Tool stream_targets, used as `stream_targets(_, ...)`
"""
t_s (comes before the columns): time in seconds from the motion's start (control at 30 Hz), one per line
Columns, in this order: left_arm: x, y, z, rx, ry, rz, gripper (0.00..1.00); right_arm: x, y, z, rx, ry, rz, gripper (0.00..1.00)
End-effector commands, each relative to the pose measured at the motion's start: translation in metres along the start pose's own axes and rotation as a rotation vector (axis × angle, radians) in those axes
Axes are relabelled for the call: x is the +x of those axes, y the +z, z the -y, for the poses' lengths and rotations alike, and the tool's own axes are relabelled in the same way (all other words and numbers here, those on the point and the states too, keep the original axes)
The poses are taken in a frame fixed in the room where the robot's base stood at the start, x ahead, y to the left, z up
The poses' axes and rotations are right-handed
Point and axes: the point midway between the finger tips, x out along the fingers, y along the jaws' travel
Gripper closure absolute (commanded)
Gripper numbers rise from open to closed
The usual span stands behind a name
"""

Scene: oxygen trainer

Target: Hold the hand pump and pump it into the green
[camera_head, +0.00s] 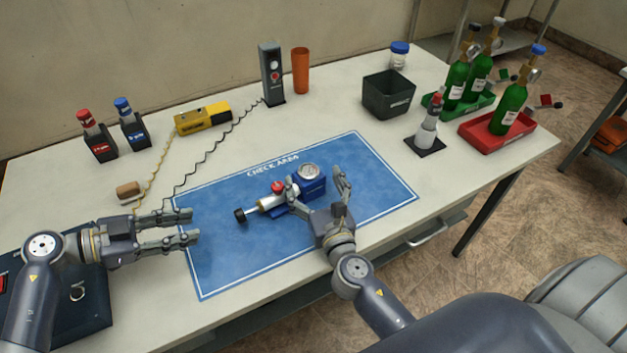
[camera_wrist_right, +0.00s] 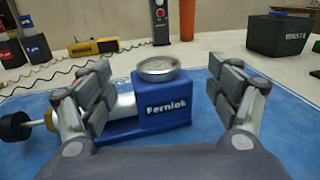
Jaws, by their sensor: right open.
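The hand pump (camera_head: 266,203) lies on the blue check-area mat (camera_head: 220,265), with a blue gauge block (camera_head: 313,187), a silver barrel, a red knob and a black plunger handle at its left end. In the right wrist view the blue block (camera_wrist_right: 162,103) stands between the fingers, its round gauge on top; the dial's needle is too small to read. My right gripper (camera_head: 318,187) is open, its fingers on either side of the block, partly hiding the barrel. My left gripper (camera_head: 190,227) is open and empty over the mat's left edge, left of the black handle.
A black bin (camera_head: 388,97), an orange cup (camera_head: 300,71) and a dark upright device (camera_head: 271,74) stand at the back. Green bottles stand in a green tray (camera_head: 485,107) and a red tray (camera_head: 530,128) at right. A yellow device (camera_head: 203,117) with a coiled cord lies back left.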

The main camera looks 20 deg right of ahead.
Motion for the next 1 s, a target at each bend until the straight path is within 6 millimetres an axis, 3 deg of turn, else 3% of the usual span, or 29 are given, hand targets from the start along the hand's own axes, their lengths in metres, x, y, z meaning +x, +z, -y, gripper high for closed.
stream_targets(0.37, 0.0000, 0.0000, 0.0000, 0.000, 0.000, 0.000, 0.67, 0.0067, 0.0001, 0.0004, 0.001, -0.001, 0.000, 0.17)
stream_targets(0.47, 0.0000, 0.0000, 0.0000, 0.000, 0.000, 0.000, 0.67, 0.0066, 0.0000, 0.0004, 0.001, -0.001, 0.000, 0.35)
stream_targets(0.67, 0.0000, 0.0000, 0.0000, 0.000, 0.000, 0.000, 0.67, 0.0065, 0.0000, 0.0003, 0.001, 0.000, -0.001, 0.81)
stream_targets(0.7, 0.0000, 0.0000, 0.0000, 0.000, 0.000, 0.000, 0.67, 0.0065, 0.0000, 0.0003, 0.001, 0.000, -0.001, 0.84)
stream_targets(1.0, 0.0000, 0.0000, 0.0000, 0.000, 0.000, 0.000, 0.67, 0.0064, -0.0002, 0.0001, 0.001, 0.000, -0.001, 0.85)
